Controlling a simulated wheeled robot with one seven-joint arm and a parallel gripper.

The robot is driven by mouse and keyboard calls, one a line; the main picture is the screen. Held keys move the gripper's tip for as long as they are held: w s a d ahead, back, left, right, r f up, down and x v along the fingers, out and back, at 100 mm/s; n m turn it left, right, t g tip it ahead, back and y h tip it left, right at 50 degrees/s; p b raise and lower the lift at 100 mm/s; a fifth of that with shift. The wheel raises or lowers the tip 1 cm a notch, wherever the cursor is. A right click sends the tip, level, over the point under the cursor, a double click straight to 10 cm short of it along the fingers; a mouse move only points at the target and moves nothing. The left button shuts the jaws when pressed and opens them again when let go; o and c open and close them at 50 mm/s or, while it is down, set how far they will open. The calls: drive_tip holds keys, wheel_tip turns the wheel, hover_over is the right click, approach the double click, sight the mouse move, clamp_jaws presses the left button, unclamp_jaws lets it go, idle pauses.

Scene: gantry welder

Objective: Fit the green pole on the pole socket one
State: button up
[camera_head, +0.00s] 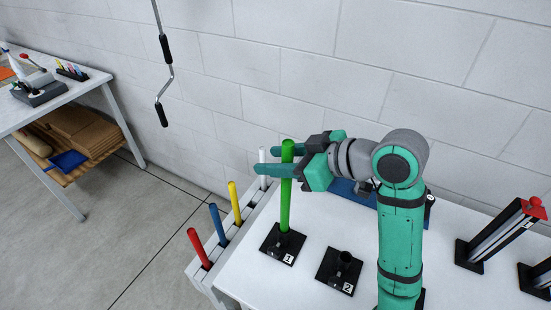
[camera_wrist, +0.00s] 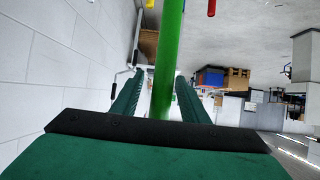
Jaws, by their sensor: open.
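The green pole (camera_head: 286,190) stands upright, its lower end at the black pole socket one (camera_head: 283,244), marked 1, on the white table. Whether it is fully seated cannot be told. My gripper (camera_head: 278,160) is around the upper part of the pole, with its fingers pointing left. In the wrist view the green pole (camera_wrist: 167,70) stands between the two fingers (camera_wrist: 160,100), which are apart, with a visible gap on the right side. Socket two (camera_head: 339,271), marked 2, is empty, to the right of socket one.
A rack (camera_head: 215,271) at the table's left edge holds red (camera_head: 199,248), blue (camera_head: 218,224), yellow (camera_head: 235,203) and white (camera_head: 262,168) poles. A black stand with a red top (camera_head: 500,235) is at the right. A white wall stands behind. A crank (camera_head: 163,75) hangs at the upper left.

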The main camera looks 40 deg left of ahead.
drive_tip(key=v, duration=1)
drive_tip(key=shift+d, duration=0.25)
drive_tip(key=shift+r, duration=0.1)
